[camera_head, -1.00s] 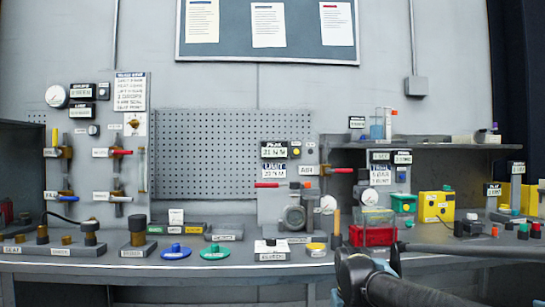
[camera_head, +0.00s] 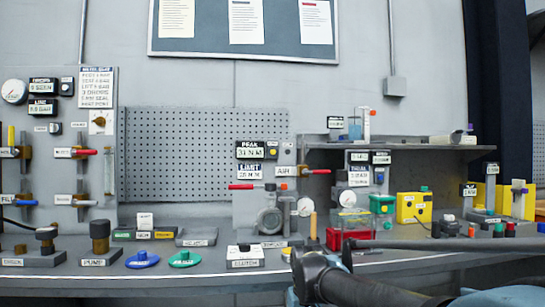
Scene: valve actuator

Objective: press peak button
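The PEAK display (camera_head: 250,153) is a dark box with a lit readout, on the grey panel right of the pegboard. A small yellow round button (camera_head: 272,153) sits at its right side. The LIMIT display (camera_head: 249,171) is just below. Nothing covers the button.
A red-handled lever (camera_head: 245,187) is below the displays, and another (camera_head: 315,171) is to their right. A clutch box (camera_head: 245,258), blue disc (camera_head: 142,260) and green disc (camera_head: 185,259) lie on the front of the bench. A red box (camera_head: 347,237) stands right of the pump. Air before the panel is clear.

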